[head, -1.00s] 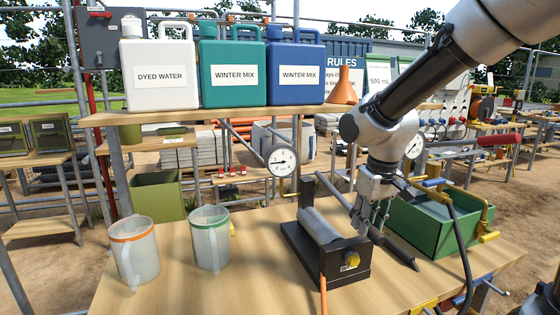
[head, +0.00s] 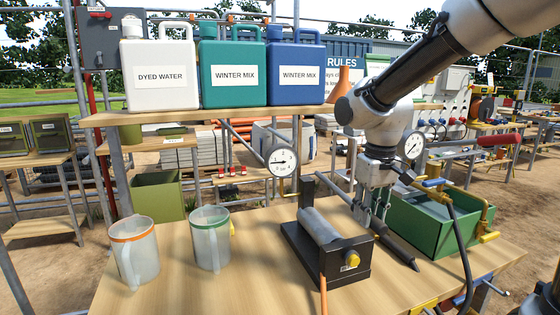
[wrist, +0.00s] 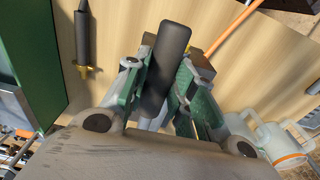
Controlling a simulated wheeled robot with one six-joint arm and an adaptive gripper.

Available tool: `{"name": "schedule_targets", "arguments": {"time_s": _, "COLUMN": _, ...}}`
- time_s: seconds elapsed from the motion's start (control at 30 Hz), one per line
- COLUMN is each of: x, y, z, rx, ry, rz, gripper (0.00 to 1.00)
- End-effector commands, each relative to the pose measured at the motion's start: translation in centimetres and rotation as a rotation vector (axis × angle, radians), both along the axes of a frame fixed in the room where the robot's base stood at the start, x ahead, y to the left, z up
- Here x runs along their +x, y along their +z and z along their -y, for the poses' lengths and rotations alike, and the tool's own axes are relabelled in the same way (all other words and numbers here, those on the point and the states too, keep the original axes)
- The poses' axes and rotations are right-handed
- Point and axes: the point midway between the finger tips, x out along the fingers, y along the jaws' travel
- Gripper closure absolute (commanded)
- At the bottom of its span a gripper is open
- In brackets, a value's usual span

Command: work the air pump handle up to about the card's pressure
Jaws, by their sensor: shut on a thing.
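The air pump (head: 325,243) stands on the wooden bench, a grey cylinder on a dark frame with a yellow knob on its front. My gripper (head: 371,212) is just right of the pump in the head view. In the wrist view its fingers (wrist: 170,100) are shut on the black pump handle (wrist: 168,62); the fingers partly hide the handle in the head view. A round gauge (head: 281,161) stands behind the pump, and another gauge (head: 411,145) is partly beside my arm. Their readings are too small to tell. I cannot make out the card.
A green tank (head: 425,225) stands right of my gripper. A black pointed tool (head: 398,250) lies in front of it. Two jugs, orange-rimmed (head: 133,250) and green-rimmed (head: 210,240), stand at left. Canisters and an orange funnel (head: 341,86) are on the shelf. An orange hose (head: 323,290) runs forward.

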Motion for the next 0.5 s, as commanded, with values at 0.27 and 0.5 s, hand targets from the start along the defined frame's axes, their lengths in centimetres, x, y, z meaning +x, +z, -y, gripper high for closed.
{"name": "schedule_targets", "arguments": {"time_s": 0.27, "x": 0.6, "y": -6.1, "z": -0.2, "rx": 0.072, "ry": 0.002, "rz": 0.220, "gripper": 1.00}}
{"name": "schedule_targets", "arguments": {"time_s": 0.5, "x": 0.7, "y": -6.0, "z": -0.2, "rx": 0.073, "ry": 0.001, "rz": 0.220, "gripper": 1.00}}
